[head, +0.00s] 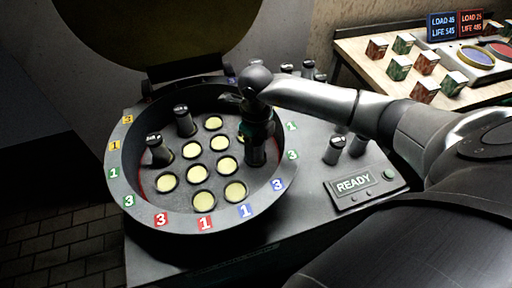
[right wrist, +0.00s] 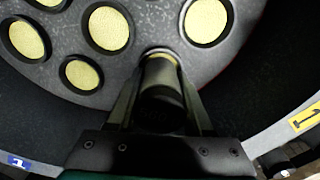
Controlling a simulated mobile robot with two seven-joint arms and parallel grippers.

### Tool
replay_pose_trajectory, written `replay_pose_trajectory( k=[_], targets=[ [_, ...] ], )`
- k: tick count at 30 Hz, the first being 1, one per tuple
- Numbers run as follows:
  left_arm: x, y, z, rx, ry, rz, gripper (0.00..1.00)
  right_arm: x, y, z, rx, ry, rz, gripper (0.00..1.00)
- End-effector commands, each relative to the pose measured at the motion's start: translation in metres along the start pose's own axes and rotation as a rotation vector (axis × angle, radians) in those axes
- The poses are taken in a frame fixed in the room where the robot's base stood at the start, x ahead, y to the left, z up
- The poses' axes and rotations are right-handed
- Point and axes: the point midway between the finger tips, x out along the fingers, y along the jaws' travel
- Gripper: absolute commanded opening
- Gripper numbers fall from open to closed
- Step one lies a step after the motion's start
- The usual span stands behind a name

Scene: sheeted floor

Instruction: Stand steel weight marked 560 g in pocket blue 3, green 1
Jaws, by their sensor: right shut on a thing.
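My right gripper (head: 257,140) reaches down over the right side of the round pocket plate (head: 205,198). In the right wrist view its two fingers (right wrist: 163,105) are shut on a dark-topped steel weight (right wrist: 162,82). The weight's far end is at a yellow-floored pocket, part of which shows beyond it; I cannot tell how deep it sits. Its mark is not readable. Two other weights stand in pockets at the left, one nearer (head: 158,152) and one farther (head: 184,122). Several pockets with yellow floors are empty. My left gripper is not in view.
A raised rim (head: 140,203) with coloured number tags surrounds the plate. Two weights (head: 334,150) (head: 357,146) stand outside at the right, near a READY panel (head: 357,187). More weights (head: 307,69) stand behind. A side table (head: 352,50) carries small boxes.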

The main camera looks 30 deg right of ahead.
Motion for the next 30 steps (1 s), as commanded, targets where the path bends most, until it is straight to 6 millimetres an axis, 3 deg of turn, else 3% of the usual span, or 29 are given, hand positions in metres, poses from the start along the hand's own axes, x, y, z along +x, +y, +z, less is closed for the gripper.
replay_pose_trajectory(
  k=[3,4,12,23,30],
  targets=[
    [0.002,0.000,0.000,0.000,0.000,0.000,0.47,0.001,0.000,0.001,0.000,-0.004,-0.001,0.00],
    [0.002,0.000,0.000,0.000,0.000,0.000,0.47,0.001,0.000,0.001,0.000,-0.004,-0.001,0.53],
    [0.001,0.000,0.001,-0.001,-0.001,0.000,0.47,0.002,0.001,0.000,-0.001,-0.001,0.002,0.84],
    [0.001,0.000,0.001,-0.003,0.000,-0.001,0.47,0.004,0.002,-0.002,-0.002,0.006,0.005,0.86],
    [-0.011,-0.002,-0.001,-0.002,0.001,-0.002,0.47,-0.045,0.000,0.001,-0.001,-0.003,-0.001,0.86]
  ],
)
